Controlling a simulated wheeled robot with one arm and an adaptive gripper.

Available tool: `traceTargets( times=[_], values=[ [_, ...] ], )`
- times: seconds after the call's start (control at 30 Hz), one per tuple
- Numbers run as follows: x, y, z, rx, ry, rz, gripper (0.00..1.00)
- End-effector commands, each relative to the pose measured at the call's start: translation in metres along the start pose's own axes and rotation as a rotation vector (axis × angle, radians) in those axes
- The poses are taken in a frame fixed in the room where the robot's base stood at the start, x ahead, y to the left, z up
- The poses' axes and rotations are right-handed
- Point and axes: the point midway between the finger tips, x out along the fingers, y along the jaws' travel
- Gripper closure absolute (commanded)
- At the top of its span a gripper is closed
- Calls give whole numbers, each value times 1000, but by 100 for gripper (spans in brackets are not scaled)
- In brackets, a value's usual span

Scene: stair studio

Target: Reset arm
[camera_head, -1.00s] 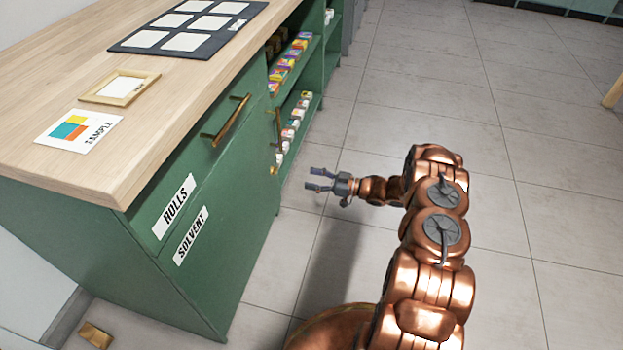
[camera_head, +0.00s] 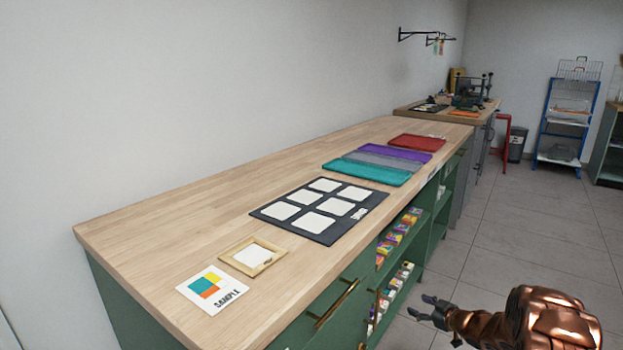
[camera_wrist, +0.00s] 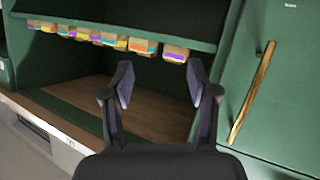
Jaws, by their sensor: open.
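My gripper (camera_head: 431,311) is at the lower right in the head view, over the floor beside the green cabinet (camera_head: 128,305). Its two fingers are apart with nothing between them. My copper arm runs from it toward the lower right. In the wrist view my gripper (camera_wrist: 163,85) points at the open shelves of the cabinet (camera_wrist: 262,95). A row of small coloured boxes (camera_wrist: 108,40) lies on a shelf beyond the fingertips. A brass handle (camera_wrist: 252,93) is to the right of the fingers, apart from them.
The wooden countertop (camera_head: 150,240) holds a sample card (camera_head: 212,289), a small frame (camera_head: 253,255), a dark mat with white squares (camera_head: 318,209) and coloured trays (camera_head: 367,171). A blue rack (camera_head: 565,125) and a bin (camera_head: 516,143) stand far back. Floor (camera_head: 500,240) right of the cabinet is clear.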

Motion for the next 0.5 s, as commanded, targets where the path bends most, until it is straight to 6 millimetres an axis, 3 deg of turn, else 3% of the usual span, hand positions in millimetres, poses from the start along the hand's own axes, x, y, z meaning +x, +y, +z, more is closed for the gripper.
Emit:
traceTargets(
  times=[0.03,0.23,0.5],
  values=[
    [-7,11,-23,-9,-27,29,41],
    [-34,44,-74,-21,-159,156,41],
    [-86,68,-140,2,-332,306,41]
  ],
)
